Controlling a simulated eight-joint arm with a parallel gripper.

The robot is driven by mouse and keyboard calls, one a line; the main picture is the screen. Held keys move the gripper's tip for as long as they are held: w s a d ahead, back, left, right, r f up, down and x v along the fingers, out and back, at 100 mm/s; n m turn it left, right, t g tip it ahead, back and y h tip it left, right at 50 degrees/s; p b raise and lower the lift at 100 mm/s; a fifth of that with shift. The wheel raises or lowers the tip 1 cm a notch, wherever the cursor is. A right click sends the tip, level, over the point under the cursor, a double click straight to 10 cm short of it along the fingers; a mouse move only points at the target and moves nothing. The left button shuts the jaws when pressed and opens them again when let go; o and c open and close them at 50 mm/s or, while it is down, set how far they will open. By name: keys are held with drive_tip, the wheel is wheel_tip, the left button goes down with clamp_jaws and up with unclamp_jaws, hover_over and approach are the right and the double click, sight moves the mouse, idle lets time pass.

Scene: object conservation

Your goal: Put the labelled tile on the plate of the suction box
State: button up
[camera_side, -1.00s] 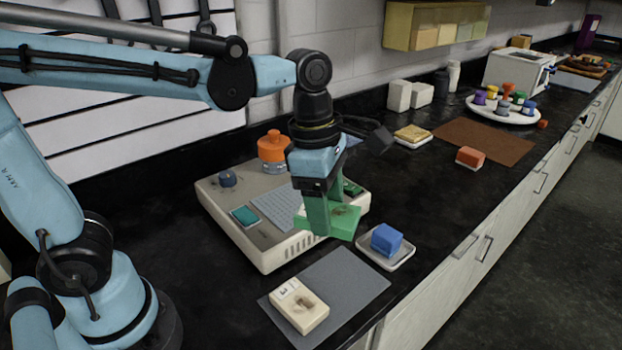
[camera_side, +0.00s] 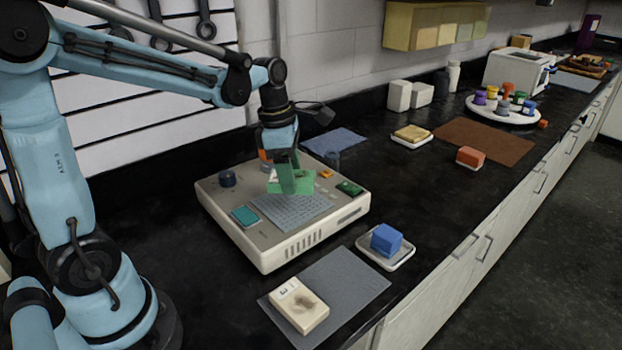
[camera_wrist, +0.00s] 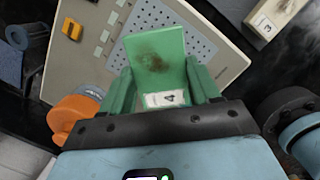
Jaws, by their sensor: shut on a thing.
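My gripper (camera_side: 287,178), with green fingers, is shut on a green tile (camera_wrist: 157,52). The tile has a dark smudge and a white label (camera_wrist: 166,99) at its near end in the wrist view. In the side view the green tile (camera_side: 305,181) is held over the back part of the suction box (camera_side: 275,258). The box's grey perforated plate (camera_side: 290,212) lies below and in front of the tile; the wrist view shows part of the plate (camera_wrist: 190,40) beyond it. A cream tile (camera_side: 300,308), also labelled, lies on a grey mat (camera_side: 350,280).
The box top has a dark blue knob (camera_side: 227,179), a teal screen (camera_side: 245,216) and a green part (camera_side: 350,188). An orange-capped bottle (camera_wrist: 70,115) stands close behind my gripper. A blue block (camera_side: 386,239) sits in a white dish (camera_side: 400,262) to the right.

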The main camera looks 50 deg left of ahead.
sight(291, 202)
drive_tip(key=shift+w+a+f, duration=0.1)
drive_tip(key=shift+a+f, duration=0.1)
drive_tip(key=shift+f, duration=1.95)
drive_tip(key=shift+f, duration=0.2)
drive_tip(key=o, duration=1.2)
drive_tip(key=shift+r, duration=0.15)
